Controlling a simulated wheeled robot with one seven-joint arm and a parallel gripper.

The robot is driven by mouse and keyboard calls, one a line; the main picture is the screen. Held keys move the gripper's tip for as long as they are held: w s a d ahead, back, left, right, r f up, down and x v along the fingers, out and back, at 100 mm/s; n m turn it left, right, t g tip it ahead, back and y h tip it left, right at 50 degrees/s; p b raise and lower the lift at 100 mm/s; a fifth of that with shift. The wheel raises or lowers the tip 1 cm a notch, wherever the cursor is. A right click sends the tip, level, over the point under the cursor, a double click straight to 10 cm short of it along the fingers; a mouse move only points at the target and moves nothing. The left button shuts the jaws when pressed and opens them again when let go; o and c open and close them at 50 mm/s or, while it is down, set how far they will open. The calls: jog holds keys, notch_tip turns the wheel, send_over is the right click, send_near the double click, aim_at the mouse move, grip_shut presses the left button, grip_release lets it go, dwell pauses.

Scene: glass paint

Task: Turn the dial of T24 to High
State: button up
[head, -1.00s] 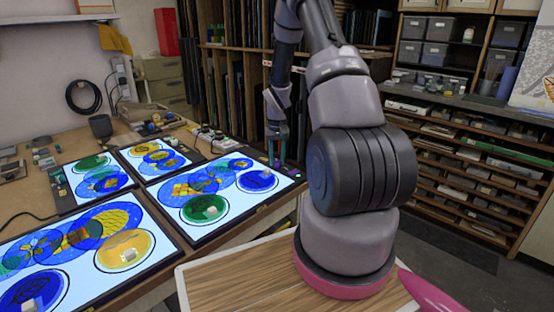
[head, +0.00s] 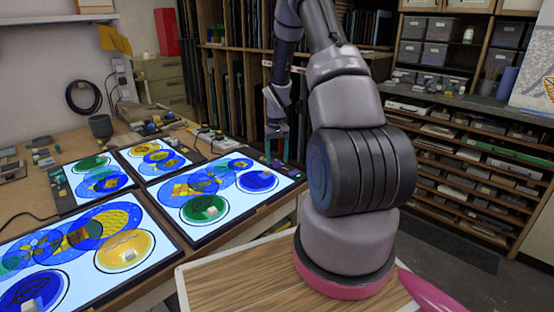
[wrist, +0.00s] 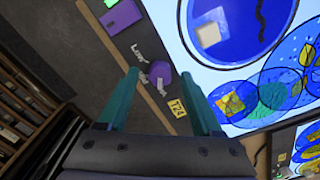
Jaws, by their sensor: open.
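The purple dial (wrist: 159,74) sits on the dark edge strip of a light panel, beside the yellow T24 tag (wrist: 177,107). White lettering beside it includes "Low"; the other labels are too small to read surely. In the wrist view the dial lies between the fingers of my gripper (wrist: 162,78), which are open and apart from each other. I cannot tell how far above the dial the fingertips are. In the head view my gripper (head: 277,156) points down at the far right corner of the right light panel (head: 222,190); the dial is not clear there.
A purple block (wrist: 120,16) and a green-lit part (wrist: 109,3) sit on the same strip. A glass piece with a pale block (wrist: 208,35) lies on the lit panel. Other lit panels (head: 80,245) cover the bench at left. Shelves (head: 480,165) stand at right.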

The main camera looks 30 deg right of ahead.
notch_tip(320, 180, up, 10)
dwell(0.4)
jog(key=shift+r, duration=0.1)
notch_tip(320, 180, up, 11)
jog(key=t, duration=0.2)
send_over(277, 161)
jog(key=s+a, duration=0.3)
jog(key=a, duration=0.1)
jog(key=s+a+r+m+t, duration=0.1)
jog(key=s+a+r, duration=0.5)
jog(key=r, duration=0.4)
jog(key=s+a+r+t+y, duration=0.1)
jog(key=s+a+r+t, duration=0.1)
jog(key=s, duration=0.7)
jog(key=s+a+r+t+y, duration=0.1)
jog(key=s+a+r+t, duration=0.1)
jog(key=s+r, duration=0.3)
jog(key=s+a, duration=0.1)
jog(key=s, duration=0.3)
jog(key=shift+a+r+m, duration=0.25)
jog(key=shift+r+m, duration=0.05)
